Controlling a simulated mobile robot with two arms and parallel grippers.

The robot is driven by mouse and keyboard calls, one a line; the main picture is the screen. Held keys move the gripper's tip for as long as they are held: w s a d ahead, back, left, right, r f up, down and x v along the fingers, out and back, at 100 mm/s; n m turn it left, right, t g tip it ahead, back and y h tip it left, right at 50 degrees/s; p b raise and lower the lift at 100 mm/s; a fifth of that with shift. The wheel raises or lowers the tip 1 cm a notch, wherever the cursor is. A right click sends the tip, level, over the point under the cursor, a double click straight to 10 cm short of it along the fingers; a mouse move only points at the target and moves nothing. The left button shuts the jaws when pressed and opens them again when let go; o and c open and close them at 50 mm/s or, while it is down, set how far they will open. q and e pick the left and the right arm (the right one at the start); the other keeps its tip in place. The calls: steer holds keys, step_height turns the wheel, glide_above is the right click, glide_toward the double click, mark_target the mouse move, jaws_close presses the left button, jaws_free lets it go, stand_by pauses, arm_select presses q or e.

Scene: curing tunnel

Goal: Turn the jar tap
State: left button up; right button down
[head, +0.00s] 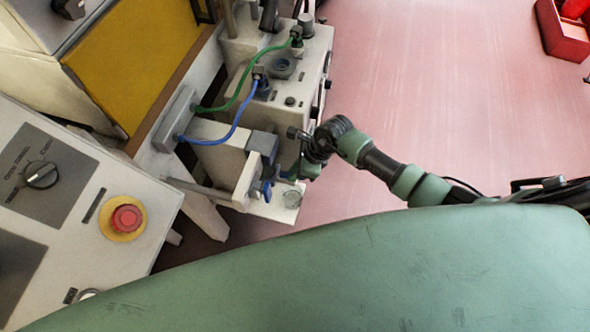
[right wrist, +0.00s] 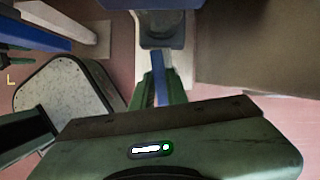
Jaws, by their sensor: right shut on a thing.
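The tap's narrow blue handle (right wrist: 160,90) stands between the green fingers of my right gripper (right wrist: 161,97) in the right wrist view, below a dark blue-grey body (right wrist: 162,28). In the head view my right gripper (head: 306,170) reaches in from the right to the front end of the white machine, beside small blue parts (head: 268,188). It is shut on the blue handle; the fingertips are partly hidden there by my wrist. My left gripper is not in view.
A control panel (head: 75,200) with a black knob (head: 40,175) and red emergency button (head: 126,219) stands at left. Green (head: 240,95) and blue (head: 235,130) hoses run across the machine. The pink floor (head: 440,90) at right is clear, apart from a red box (head: 565,35).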

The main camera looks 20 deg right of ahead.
steer(key=c, duration=1.4)
jaws_free()
steer(key=v, duration=0.7)
steer(key=shift+d+r, duration=0.2)
steer(key=shift+r, duration=0.15)
steer(key=shift+s, duration=0.1)
